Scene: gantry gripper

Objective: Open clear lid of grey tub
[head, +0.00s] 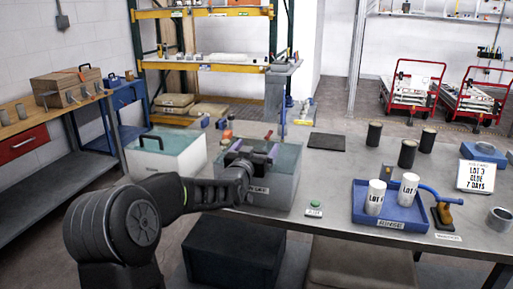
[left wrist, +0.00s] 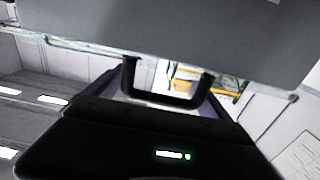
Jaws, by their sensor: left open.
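The grey tub (head: 282,194) stands at the near left edge of the grey worktable, with a clear, teal-tinted lid (head: 288,160) over its top. My left gripper (head: 256,153) is over the tub's top and hides part of the lid. In the left wrist view, a black U-shaped handle (left wrist: 168,99) on a grey surface (left wrist: 200,38) shows ahead of the open left gripper, roughly between its fingers. I cannot tell whether the fingers touch it. The lid looks closed in the head view. My right gripper is not in view.
A white tub (head: 165,160) with a black handle stands left of the grey tub. A blue tray (head: 388,210) with two white cylinders, several dark cups and a sign (head: 476,177) are to the right. A green button (head: 315,204) sits by the table's front edge.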

